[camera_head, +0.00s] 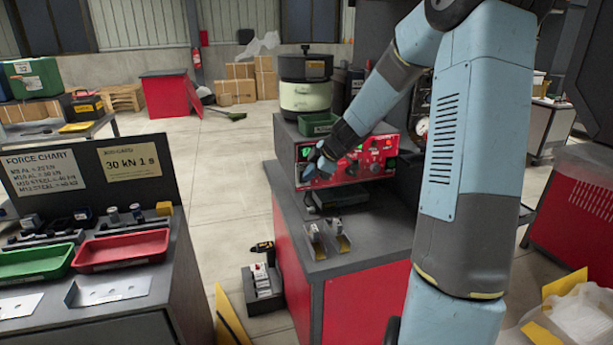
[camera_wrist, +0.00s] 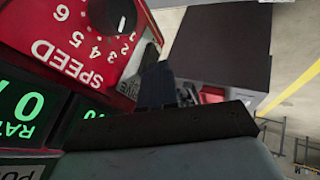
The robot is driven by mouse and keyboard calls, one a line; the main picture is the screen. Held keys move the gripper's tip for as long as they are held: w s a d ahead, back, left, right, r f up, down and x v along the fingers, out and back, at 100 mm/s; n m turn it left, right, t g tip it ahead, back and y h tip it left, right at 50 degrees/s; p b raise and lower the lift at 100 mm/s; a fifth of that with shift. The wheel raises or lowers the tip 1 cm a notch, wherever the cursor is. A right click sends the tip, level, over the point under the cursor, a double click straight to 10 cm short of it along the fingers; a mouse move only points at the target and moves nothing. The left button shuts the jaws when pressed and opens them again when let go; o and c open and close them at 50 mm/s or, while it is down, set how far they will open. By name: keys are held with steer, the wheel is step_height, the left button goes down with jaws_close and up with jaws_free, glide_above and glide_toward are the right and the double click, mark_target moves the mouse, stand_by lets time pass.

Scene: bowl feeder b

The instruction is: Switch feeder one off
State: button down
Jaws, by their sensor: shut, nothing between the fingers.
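The red control panel (camera_head: 350,170) stands on the bench, below the bowl feeder (camera_head: 306,95). It carries several knobs and lit green displays. My gripper (camera_head: 309,172) is shut and empty at the left part of the panel, covering some controls there. In the wrist view the panel (camera_wrist: 60,75) appears turned over, with a "SPEED" dial (camera_wrist: 118,17) and green "RATE" displays (camera_wrist: 25,108). My shut fingers (camera_wrist: 160,85) reach toward the panel's edge. I cannot tell whether they touch it. The switch for feeder one cannot be made out.
A small green bin (camera_head: 318,125) sits above the panel. The grey bench top (camera_head: 350,235) holds small metal fixtures (camera_head: 328,238) in front. At left a table carries a green tray (camera_head: 35,262) and a red tray (camera_head: 122,250).

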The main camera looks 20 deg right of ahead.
steer(key=shift+w+r, duration=0.15)
steer(key=shift+w, duration=0.15)
steer(key=shift+r, duration=0.1)
steer(key=shift+r, duration=0.65)
